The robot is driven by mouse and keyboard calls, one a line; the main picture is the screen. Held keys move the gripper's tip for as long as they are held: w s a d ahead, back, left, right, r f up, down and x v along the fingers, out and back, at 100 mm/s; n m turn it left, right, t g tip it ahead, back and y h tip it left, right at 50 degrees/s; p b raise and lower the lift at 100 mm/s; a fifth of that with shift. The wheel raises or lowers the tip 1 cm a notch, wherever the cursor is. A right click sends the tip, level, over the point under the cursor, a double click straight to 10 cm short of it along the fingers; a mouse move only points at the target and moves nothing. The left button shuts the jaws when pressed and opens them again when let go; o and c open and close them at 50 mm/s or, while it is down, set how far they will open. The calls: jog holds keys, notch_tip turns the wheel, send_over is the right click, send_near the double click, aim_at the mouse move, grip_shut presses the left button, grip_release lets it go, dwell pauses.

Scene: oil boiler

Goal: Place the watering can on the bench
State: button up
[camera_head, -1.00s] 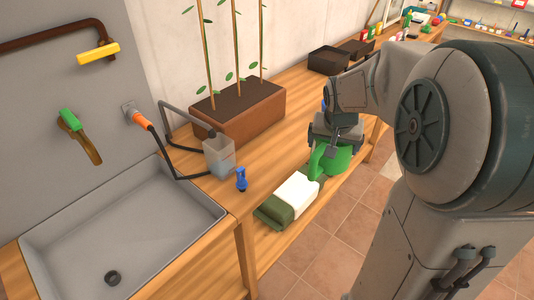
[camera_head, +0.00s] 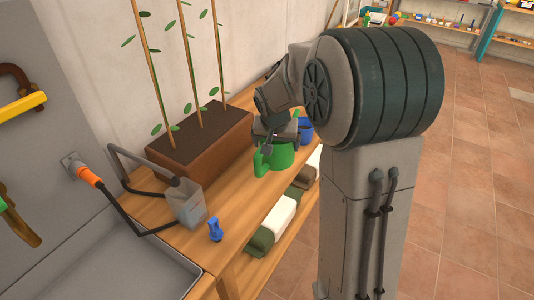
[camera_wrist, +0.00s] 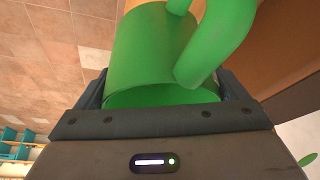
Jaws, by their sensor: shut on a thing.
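The green watering can (camera_head: 279,158) is in my gripper (camera_head: 274,130), in front of the brown planter. In the wrist view the can (camera_wrist: 150,55) fills the space between the jaws, with its green handle or spout curving across it. My gripper (camera_wrist: 162,92) is shut on the can. The wooden bench (camera_head: 222,190) runs along the wall, and the can shows over its front part. I cannot tell whether the can's base touches the bench top.
A brown planter (camera_head: 205,148) with staked plants stands at the back of the bench. A blue item (camera_head: 305,130) is just right of the can. White-and-green bags (camera_head: 275,222) lie lower down.

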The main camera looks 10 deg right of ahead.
jog(key=shift+w+a+f, duration=0.45)
jog(key=shift+w, duration=0.2)
jog(key=shift+w+a+f, duration=0.4)
jog(key=shift+w+f, duration=0.05)
jog(key=shift+w, duration=0.15)
jog(key=shift+f+p, duration=0.3)
jog(key=shift+f, duration=1.7)
jog(key=shift+f, duration=0.1)
jog(key=shift+f, duration=0.15)
jog(key=o, duration=0.7)
jog(key=shift+r, duration=0.2)
